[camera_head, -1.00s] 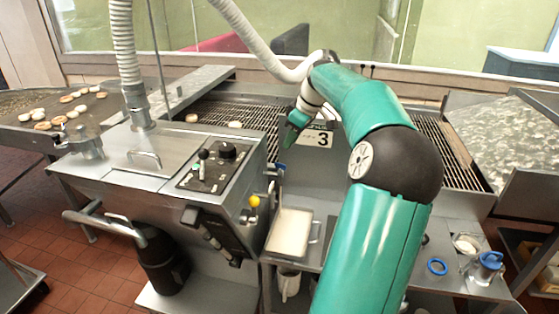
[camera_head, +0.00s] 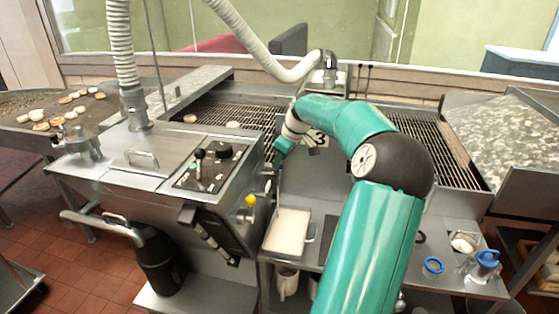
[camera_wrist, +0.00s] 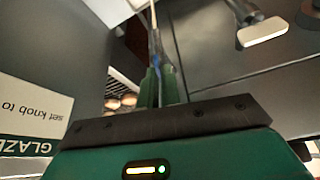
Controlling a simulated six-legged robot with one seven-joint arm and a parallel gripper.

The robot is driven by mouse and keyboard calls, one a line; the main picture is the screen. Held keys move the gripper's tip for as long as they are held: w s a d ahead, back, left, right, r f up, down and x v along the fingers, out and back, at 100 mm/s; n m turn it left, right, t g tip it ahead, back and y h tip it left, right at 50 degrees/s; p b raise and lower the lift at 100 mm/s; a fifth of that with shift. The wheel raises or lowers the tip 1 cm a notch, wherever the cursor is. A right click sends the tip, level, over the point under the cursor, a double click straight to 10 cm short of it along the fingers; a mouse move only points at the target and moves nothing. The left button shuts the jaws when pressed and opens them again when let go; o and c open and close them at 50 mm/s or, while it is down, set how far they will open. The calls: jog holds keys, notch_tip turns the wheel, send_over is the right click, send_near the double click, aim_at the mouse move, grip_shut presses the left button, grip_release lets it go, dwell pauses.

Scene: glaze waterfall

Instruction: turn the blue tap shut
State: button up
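A small blue piece (camera_wrist: 157,66), which looks like the blue tap's handle, shows between my green fingers in the wrist view. In the head view my gripper (camera_head: 279,158) points down at the right side of the steel machine (camera_head: 110,185), close to its metal fittings. It covers most of the tap there. My gripper (camera_wrist: 159,88) has its two fingers close together with a narrow gap. Whether they touch the blue piece cannot be made out.
A yellow knob (camera_head: 250,201) sits on the machine's side just below left of my gripper. A pale tray (camera_head: 288,232) lies below it. A blue ring (camera_head: 434,265) and blue-lidded jar (camera_head: 487,260) are at right.

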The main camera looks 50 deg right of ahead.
jog(key=shift+m, duration=0.3)
grip_shut()
jog(key=m, duration=0.1)
jog(key=m+h, duration=0.1)
jog(key=m, duration=0.1)
jog(key=m+h, duration=0.1)
jog(key=m, duration=0.1)
jog(key=shift+w+a+r, duration=0.1)
jog(key=shift+w+a, duration=0.1)
jog(key=shift+a, duration=0.05)
jog(key=m+h, duration=0.1)
jog(key=m, duration=0.1)
jog(key=m+g, duration=0.1)
jog(key=m, duration=0.1)
jog(key=shift+m+h, duration=0.3)
jog(key=shift+h, duration=0.1)
jog(key=o, duration=0.6)
grip_release()
jog(key=shift+c, duration=0.2)
jog(key=v, duration=1.3)
jog(key=shift+r, duration=0.4)
